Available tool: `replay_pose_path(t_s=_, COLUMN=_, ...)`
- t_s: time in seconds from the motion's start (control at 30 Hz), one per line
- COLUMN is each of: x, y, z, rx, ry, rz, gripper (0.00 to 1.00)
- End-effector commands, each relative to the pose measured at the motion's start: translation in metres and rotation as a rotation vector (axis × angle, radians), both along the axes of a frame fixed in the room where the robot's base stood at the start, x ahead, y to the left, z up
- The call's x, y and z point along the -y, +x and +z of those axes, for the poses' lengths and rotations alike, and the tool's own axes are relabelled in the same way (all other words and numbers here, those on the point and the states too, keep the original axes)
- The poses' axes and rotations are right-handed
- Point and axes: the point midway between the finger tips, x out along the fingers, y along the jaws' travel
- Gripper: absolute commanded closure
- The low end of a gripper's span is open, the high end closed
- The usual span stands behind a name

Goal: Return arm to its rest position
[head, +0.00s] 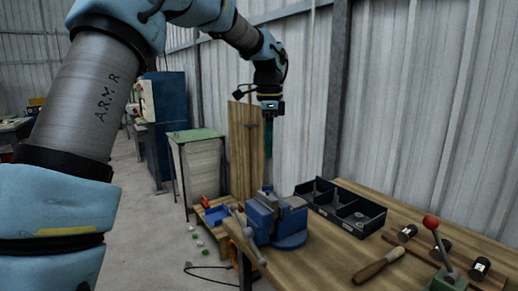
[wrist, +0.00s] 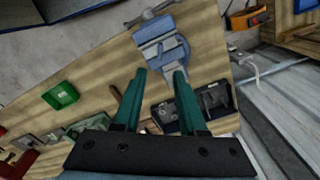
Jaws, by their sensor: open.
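My gripper (wrist: 160,75) shows in the wrist view with its two green fingers spread apart and nothing between them. In the head view my gripper (head: 268,138) hangs from the raised arm, pointing down beyond the blue vise, in front of a wooden board and the wall. Its fingertips are small and dark there. It is above the workbench (head: 330,262) level and apart from the things on it.
A blue vise (head: 280,218) and a black divided tray (head: 340,206) stand on the bench. A file (head: 378,265) and a red-knobbed lever (head: 431,222) are nearer. A green-topped cabinet (head: 203,165) stands left. The corrugated wall (head: 420,100) is close behind the bench.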

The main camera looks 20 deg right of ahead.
Motion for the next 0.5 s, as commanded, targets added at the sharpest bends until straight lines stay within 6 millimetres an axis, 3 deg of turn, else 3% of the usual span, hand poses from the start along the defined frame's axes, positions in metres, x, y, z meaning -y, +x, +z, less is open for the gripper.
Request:
replay_pose_path(t_s=0.17, x=-0.002, y=0.001, z=-0.001, rx=0.0, ry=0.001, rz=0.008, gripper=0.59)
replay_pose_path(t_s=0.27, x=-0.019, y=0.004, z=-0.008, rx=0.005, ry=0.001, rz=0.079, gripper=0.59)
replay_pose_path(t_s=0.37, x=-0.059, y=0.01, z=-0.025, rx=0.017, ry=0.0, rz=0.25, gripper=0.59)
replay_pose_path(t_s=0.5, x=-0.144, y=0.009, z=-0.058, rx=0.039, ry=-0.017, rz=0.624, gripper=0.59)
